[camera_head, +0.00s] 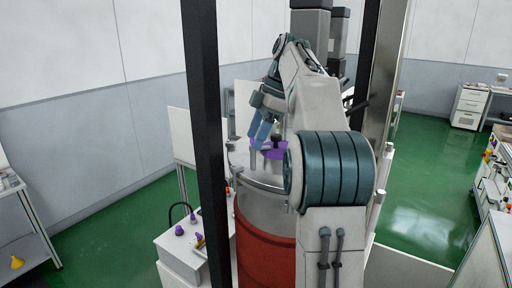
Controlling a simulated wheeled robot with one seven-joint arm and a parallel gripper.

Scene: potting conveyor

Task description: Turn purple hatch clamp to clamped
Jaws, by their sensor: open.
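The purple hatch clamp (270,153) sits on top of a round metal lid. A dark knob-like part shows at it, and my arm hides part of its right side. I cannot tell its turned position from here. My gripper (258,143), with blue fingers, points down at the left edge of the purple clamp. It is open and nothing shows between its fingers. The fingertips look very close to the clamp; I cannot tell whether they touch it.
The lid tops a metal vessel (262,212) with a red lower body (262,250). A dark post (205,130) stands in front at left. A white box (178,254) with purple knobs is at lower left. Green floor (120,215) is clear further left.

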